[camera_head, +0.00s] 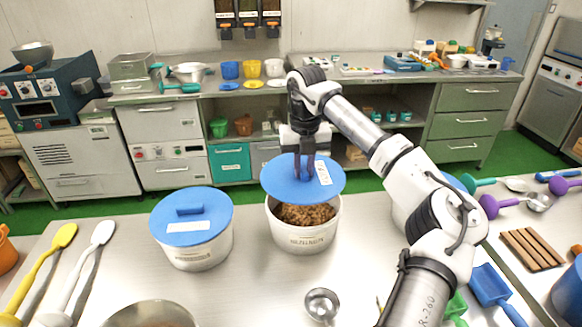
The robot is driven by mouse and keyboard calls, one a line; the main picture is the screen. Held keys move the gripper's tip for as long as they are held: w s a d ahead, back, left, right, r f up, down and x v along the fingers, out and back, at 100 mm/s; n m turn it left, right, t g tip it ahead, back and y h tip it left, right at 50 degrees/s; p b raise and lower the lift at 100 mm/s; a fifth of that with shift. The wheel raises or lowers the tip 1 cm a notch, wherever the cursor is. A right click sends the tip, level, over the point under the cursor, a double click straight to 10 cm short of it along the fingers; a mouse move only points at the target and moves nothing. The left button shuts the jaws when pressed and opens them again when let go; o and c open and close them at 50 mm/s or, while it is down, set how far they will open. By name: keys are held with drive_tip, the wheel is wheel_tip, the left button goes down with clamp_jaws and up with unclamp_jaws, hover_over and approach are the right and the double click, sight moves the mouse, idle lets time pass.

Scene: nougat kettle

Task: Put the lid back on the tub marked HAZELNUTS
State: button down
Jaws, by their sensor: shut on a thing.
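The tub marked HAZELNUTS (299,238) is white, stands on the steel table and has brown contents (305,214) showing at its front. A round blue lid (277,184) with a white label is over the tub's back part, tilted or raised so the front of the opening is uncovered. My gripper (304,172) comes down from above and is shut on the lid near its middle. The lid's handle is mostly hidden by the fingers. I cannot tell whether the lid touches the rim.
A second white tub (200,252) with its blue lid on stands to the left. A metal scoop (322,304) lies in front. Yellow and white spoons lie at the left. A steel bowl (150,314) is at the front edge. My arm covers part of the table at right.

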drive_tip(key=shift+d+f, duration=0.1)
drive_tip(key=shift+d, duration=0.2)
drive_tip(key=shift+f+b, duration=0.35)
drive_tip(key=shift+f, duration=1.25)
drive_tip(key=shift+f+b, duration=1)
drive_tip(key=shift+f, duration=0.7)
drive_tip(key=shift+f+b, duration=0.35)
drive_tip(key=shift+b, duration=0.2)
drive_tip(key=c, duration=1.3)
unclamp_jaws()
drive_tip(key=shift+o, duration=0.5)
drive_tip(key=o, duration=0.5)
